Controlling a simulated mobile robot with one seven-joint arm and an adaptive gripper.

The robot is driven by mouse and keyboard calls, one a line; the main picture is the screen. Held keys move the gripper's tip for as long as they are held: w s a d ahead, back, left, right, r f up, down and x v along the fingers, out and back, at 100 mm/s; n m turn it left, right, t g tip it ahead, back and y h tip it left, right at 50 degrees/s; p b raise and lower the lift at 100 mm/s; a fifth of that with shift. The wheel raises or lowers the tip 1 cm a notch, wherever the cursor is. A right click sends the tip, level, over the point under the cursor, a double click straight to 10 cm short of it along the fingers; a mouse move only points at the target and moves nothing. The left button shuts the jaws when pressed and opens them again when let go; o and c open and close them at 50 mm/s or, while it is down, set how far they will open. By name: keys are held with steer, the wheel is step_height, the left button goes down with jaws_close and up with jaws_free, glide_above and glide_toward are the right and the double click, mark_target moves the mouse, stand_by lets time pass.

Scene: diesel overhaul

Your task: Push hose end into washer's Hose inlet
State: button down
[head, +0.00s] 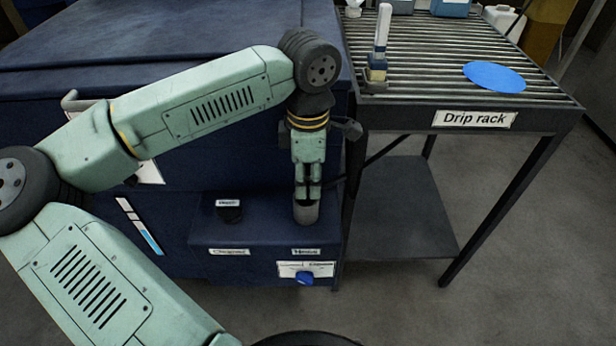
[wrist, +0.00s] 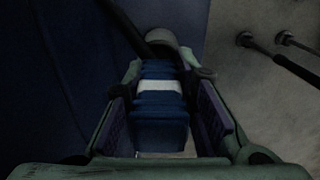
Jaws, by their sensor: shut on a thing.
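My gripper (head: 307,188) points straight down over the ledge on the front of the dark blue washer (head: 225,150). In the wrist view my gripper (wrist: 166,76) is shut on a blue, ribbed hose end (wrist: 160,112) with a white band. A short grey cylinder (head: 306,213), apparently the hose inlet, stands on the right part of the ledge right below my fingertips. A grey rounded piece (wrist: 164,40) shows just beyond the hose end in the wrist view. The fingers hide the contact, so I cannot tell whether the hose end is inside the inlet.
A black knob (head: 229,212) with a label stands left of the inlet. A blue knob (head: 305,279) is on the ledge's front. The drip rack (head: 475,117) stands close on the right, holding a blue disc (head: 494,77) and a white-topped bottle-like tool (head: 381,48). Floor in front is clear.

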steer(key=shift+f+b, duration=0.85)
steer(key=shift+f, duration=0.05)
steer(key=c, duration=1.2)
jaws_free()
steer(key=shift+c, duration=0.2)
steer(key=shift+r, duration=0.1)
step_height(320, 180, up, 12)
steer(key=shift+s+d+f, duration=0.1)
